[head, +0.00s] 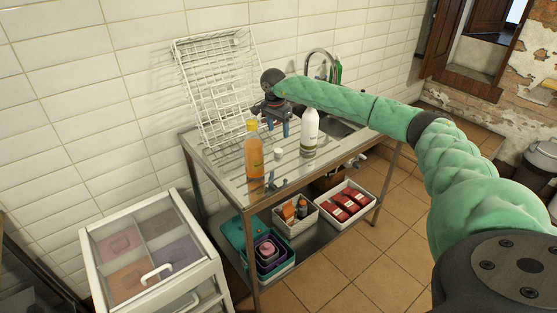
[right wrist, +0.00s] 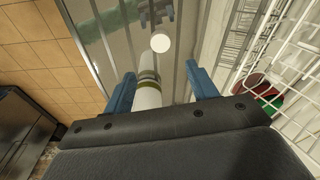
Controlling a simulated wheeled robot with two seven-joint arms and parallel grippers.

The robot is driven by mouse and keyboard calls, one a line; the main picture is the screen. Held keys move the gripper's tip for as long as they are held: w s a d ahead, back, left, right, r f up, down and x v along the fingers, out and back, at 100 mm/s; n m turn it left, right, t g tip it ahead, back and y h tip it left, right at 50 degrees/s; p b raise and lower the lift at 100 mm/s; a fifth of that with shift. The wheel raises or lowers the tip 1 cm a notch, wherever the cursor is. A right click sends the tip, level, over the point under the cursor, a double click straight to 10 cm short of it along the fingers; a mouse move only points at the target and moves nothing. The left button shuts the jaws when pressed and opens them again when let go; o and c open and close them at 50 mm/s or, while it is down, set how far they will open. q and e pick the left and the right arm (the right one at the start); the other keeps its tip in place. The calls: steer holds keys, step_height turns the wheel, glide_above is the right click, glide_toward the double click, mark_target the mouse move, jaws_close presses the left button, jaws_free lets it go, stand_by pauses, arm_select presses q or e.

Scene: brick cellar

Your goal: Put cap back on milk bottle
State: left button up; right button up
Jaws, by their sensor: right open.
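The white milk bottle (head: 310,130) stands upright on the metal sink table; in the right wrist view its white upper part (right wrist: 148,98) shows by the left finger. The small white cap (head: 278,154) lies on the table between the milk bottle and an orange bottle; in the right wrist view the cap (right wrist: 160,42) is a pale disc beyond the fingertips. My right gripper (head: 278,130) points down with blue fingers apart and empty, left of the milk bottle and above the cap. The bottle's mouth cannot be made out. My left gripper is not in view.
The orange bottle (head: 254,158) stands at the table's left. A white wire rack (head: 215,75) leans on the wall behind. The sink tap (head: 322,58) is at the back. Bins with items (head: 345,200) sit on the lower shelf. A white drawer unit (head: 155,250) stands front left.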

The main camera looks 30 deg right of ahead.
mark_target(278, 150)
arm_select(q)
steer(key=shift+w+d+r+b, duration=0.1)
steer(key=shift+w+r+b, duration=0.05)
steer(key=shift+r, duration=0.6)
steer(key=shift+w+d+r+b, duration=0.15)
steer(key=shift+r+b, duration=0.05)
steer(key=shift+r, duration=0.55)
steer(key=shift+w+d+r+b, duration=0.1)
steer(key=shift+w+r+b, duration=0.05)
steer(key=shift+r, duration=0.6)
arm_select(e)
steer(key=shift+f, duration=0.85)
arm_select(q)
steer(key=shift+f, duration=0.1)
arm_select(e)
steer(key=shift+f, duration=0.1)
steer(key=shift+w+d+f+p, duration=0.1)
steer(key=shift+f+p, duration=0.4)
steer(key=shift+f, duration=0.75)
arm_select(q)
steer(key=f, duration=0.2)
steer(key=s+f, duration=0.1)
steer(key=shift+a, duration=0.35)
